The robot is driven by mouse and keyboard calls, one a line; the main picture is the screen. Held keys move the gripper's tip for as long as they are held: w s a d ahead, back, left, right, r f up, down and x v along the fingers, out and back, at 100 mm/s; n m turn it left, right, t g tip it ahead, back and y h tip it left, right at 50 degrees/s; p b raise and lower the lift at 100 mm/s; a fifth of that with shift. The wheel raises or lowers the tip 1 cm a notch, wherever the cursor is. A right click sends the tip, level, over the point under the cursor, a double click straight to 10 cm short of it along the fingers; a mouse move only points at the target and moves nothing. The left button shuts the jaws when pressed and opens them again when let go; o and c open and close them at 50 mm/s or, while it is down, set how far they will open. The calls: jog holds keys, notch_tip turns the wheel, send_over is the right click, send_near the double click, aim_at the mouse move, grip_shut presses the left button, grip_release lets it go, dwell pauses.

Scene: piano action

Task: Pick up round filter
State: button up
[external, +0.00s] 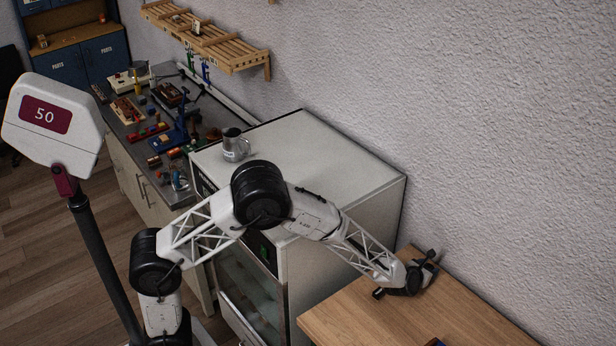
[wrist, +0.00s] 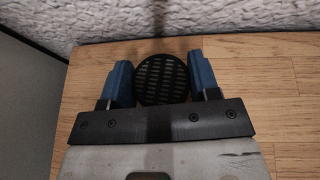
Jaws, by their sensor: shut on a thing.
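The round filter (wrist: 161,79) is a black disc with a slotted grille. In the wrist view it sits between the two blue fingers of my gripper (wrist: 161,82), close to both. My gripper is shut on it. In the external view my gripper (external: 424,268) is over the wooden table at the lower right, near the wall. There the filter cannot be clearly told apart from the dark gripper. Whether the filter touches the table or is lifted cannot be told.
The wooden table (external: 370,310) is mostly bare, with a small dark object (external: 435,342) at its front edge. A white cabinet (external: 330,160) with a grey mug (external: 235,146) on top stands to the left. A cluttered workbench (external: 130,130) lies beyond. The rough wall is close behind.

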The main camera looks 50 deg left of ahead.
jog(key=shift+r, duration=0.1)
jog(key=shift+r, duration=0.85)
jog(key=shift+s+r, duration=0.15)
jog(key=shift+r, duration=0.8)
jog(key=s+a, duration=0.1)
jog(key=s, duration=0.4)
jog(key=s+a+r, duration=0.1)
jog(key=s+a, duration=0.1)
jog(key=s, duration=0.3)
jog(key=s+a, duration=0.2)
jog(key=s, duration=0.2)
jog(key=shift+s+a+r, duration=0.15)
jog(key=shift+s, duration=0.25)
